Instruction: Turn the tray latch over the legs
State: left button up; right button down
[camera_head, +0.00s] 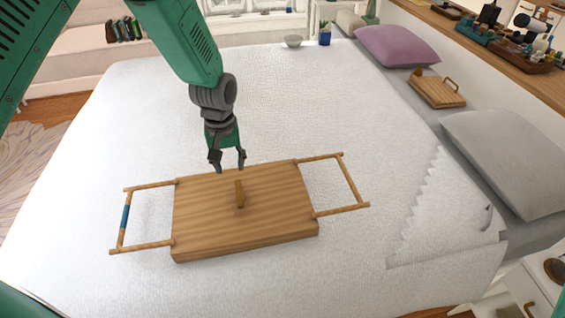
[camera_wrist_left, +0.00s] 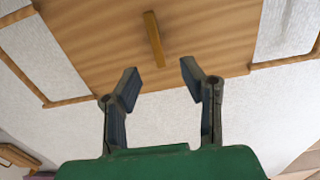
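The wooden tray (camera_head: 275,225) lies flat on the bed, underside up, with a wooden leg frame folded out at each end. The left leg frame (camera_head: 148,246) has a blue band (camera_head: 125,216) on its outer bar; the right leg frame (camera_head: 352,182) is plain. The latch (camera_head: 240,194), a small wooden bar, sits in the middle of the tray and points toward the far edge. It also shows in the left wrist view (camera_wrist_left: 154,39). My left gripper (camera_head: 228,168) is open and empty, above the tray's far edge, just short of the latch. My right gripper is not seen.
The white bed (camera_head: 130,110) is clear around the tray. A second wooden tray (camera_head: 437,92), a purple pillow (camera_head: 397,45) and a grey pillow (camera_head: 508,160) lie along the right. A bowl (camera_head: 293,41) and a plant pot (camera_head: 325,38) stand at the far end.

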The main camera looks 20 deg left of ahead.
aim_at(239, 191)
pick_arm(q)
jog(key=f, duration=0.4)
jog(key=w+f, duration=0.1)
jog(key=f, duration=0.6)
jog(key=shift+w+d+f+p, duration=0.15)
jog(key=shift+f+p, duration=0.15)
jog(key=shift+d, duration=0.1)
jog(key=shift+c, duration=0.4)
grip_shut()
